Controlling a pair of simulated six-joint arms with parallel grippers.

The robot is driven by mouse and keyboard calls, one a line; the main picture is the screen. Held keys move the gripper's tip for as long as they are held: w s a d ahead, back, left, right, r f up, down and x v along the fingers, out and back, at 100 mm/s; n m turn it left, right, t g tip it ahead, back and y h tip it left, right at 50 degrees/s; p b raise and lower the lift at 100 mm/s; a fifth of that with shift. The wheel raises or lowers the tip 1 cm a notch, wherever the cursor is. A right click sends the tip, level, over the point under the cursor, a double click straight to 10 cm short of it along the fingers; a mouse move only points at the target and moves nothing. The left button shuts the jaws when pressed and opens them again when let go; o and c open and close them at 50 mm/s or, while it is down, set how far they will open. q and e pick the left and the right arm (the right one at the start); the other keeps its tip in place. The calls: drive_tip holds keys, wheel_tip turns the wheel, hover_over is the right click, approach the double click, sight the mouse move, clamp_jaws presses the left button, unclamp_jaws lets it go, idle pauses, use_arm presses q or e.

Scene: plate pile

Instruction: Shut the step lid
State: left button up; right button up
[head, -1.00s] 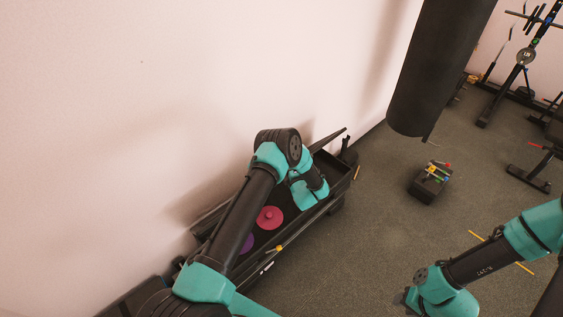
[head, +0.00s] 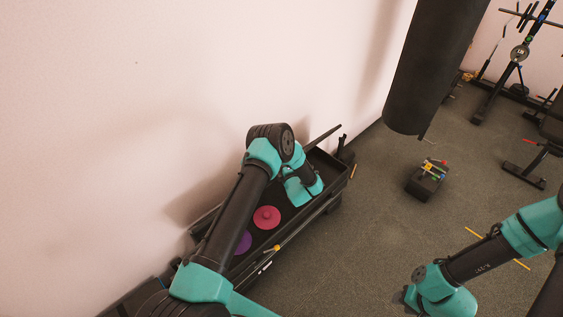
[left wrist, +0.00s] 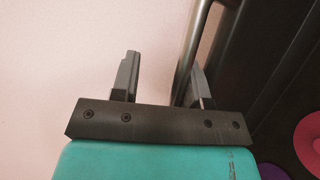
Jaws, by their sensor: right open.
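The black step box (head: 332,187) stands open on the floor along the pale wall. Its dark lid (head: 325,138) appears raised on the wall side, with its far end showing past my left arm. My left gripper is hidden behind its own arm in the head view. In the left wrist view its two fingers (left wrist: 164,88) are apart, with a grey bar-like edge (left wrist: 194,50) passing close to the right finger; I cannot tell whether they touch. My right gripper (head: 408,299) is open and low at the lower right, away from the box.
A pink-red plate (head: 267,217) and a purple plate (head: 243,243) lie inside the box. A black punching bag (head: 428,70) hangs at upper right. A small dark block (head: 426,184) with coloured items stands on the floor. Gym racks stand farther right. Floor before the box is clear.

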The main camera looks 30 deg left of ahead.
use_arm(q)
drive_tip(key=s+d+f, duration=0.6)
drive_tip(key=s+d, duration=0.6)
drive_tip(key=shift+s+d+f, duration=0.15)
drive_tip(key=shift+s+d, duration=0.05)
drive_tip(key=shift+d, duration=0.05)
idle(2.1)
idle(0.5)
drive_tip(key=s+r+m+g+h, duration=0.3)
drive_tip(key=s+m+g+h, duration=0.3)
drive_tip(key=s+m, duration=0.6)
drive_tip(key=s+r+m+g+h, duration=0.4)
drive_tip(key=s+m+g+h, duration=0.1)
drive_tip(key=s+m+h, duration=0.6)
drive_tip(key=shift+s+d+r+m+g, duration=0.2)
drive_tip(key=shift+s+m+g, duration=0.3)
drive_tip(key=shift+m, duration=0.7)
drive_tip(key=shift+o, duration=0.3)
